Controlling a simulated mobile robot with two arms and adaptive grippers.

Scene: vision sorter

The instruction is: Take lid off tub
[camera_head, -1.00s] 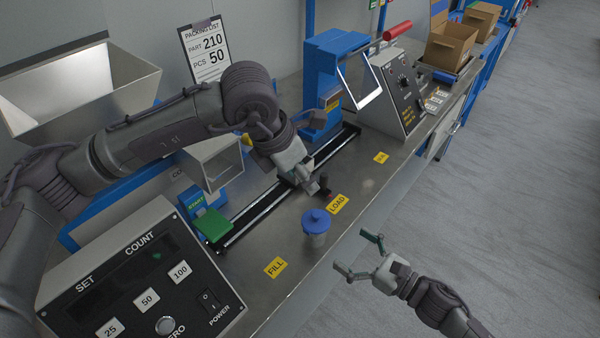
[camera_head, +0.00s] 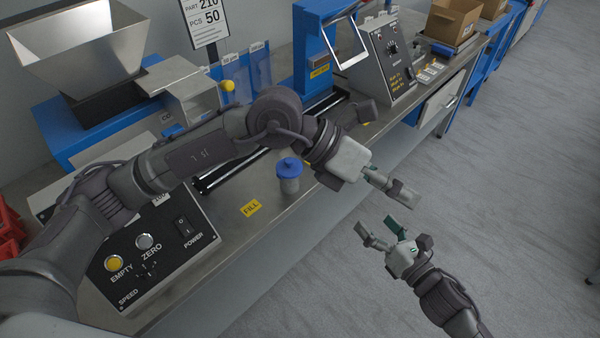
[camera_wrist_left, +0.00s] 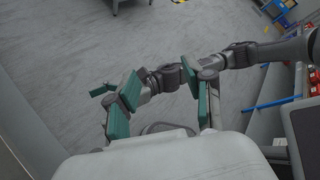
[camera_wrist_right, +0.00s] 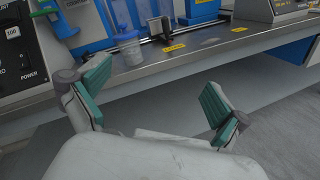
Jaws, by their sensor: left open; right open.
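The tub (camera_head: 289,185) is a small clear container standing upright on the steel bench, with a blue knobbed lid (camera_head: 288,166) on top. In the right wrist view the tub (camera_wrist_right: 131,50) stands near the bench's front edge with its lid (camera_wrist_right: 126,36) on. My left gripper (camera_head: 396,194) is open and empty, to the right of the tub and beyond the bench edge. Its open fingers also show in the left wrist view (camera_wrist_left: 160,108). My right gripper (camera_head: 382,233) is open and empty over the floor, below the left one; its fingers show in the right wrist view (camera_wrist_right: 155,98).
A yellow FILL label (camera_head: 251,208) lies on the bench left of the tub. A control box with a POWER switch (camera_head: 184,227) stands at the front left. A blue press (camera_head: 314,60) stands behind. The grey floor (camera_head: 480,200) beyond the bench is open.

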